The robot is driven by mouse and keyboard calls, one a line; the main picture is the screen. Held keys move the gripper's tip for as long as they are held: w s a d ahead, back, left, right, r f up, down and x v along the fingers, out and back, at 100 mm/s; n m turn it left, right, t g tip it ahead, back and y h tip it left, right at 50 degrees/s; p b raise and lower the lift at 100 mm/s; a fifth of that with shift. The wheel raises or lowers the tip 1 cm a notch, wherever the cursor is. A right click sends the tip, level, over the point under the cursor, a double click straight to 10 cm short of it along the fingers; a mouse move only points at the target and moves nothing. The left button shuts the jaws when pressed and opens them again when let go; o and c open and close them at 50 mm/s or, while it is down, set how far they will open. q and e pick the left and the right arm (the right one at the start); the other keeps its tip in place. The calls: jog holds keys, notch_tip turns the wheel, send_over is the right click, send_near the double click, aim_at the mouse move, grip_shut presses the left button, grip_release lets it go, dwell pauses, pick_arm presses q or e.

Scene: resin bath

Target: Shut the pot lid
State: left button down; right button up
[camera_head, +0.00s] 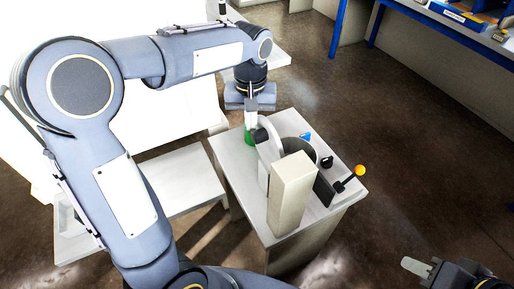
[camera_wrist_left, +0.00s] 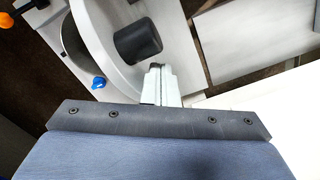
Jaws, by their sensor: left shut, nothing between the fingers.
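The pot (camera_head: 299,149) stands on a white cabinet, its dark inside partly showing. Its pale lid (camera_head: 268,148) stands raised, tilted up at the pot's left side, so the pot is open. A black knob (camera_head: 261,135) sticks out from the lid's outer face. In the left wrist view the black knob (camera_wrist_left: 138,40) and the lid (camera_wrist_left: 95,35) are close to the fingertips. My left gripper (camera_head: 251,118) points down beside the lid, shut and empty; its fingers (camera_wrist_left: 160,72) are just beside the knob. My right gripper (camera_head: 417,267) is at the lower right, away from the pot; its jaw opening is unclear.
A beige block (camera_head: 292,192) stands at the cabinet's front. A lever with an orange ball (camera_head: 360,171) juts out to the right. A blue knob (camera_head: 306,136) sits at the pot's rim. A lower white surface (camera_head: 180,182) lies left. Floor on the right is clear.

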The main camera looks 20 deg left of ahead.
pick_arm(q)
jog(key=w+d+r+p, duration=0.1)
jog(key=w+d+p, duration=0.2)
jog(key=w+d, duration=0.1)
jog(key=shift+w+p, duration=0.35)
dwell(0.4)
jog(key=shift+r, duration=0.15)
notch_tip(320, 180, up, 8)
jog(key=p, duration=0.7)
dwell(0.6)
dwell(0.4)
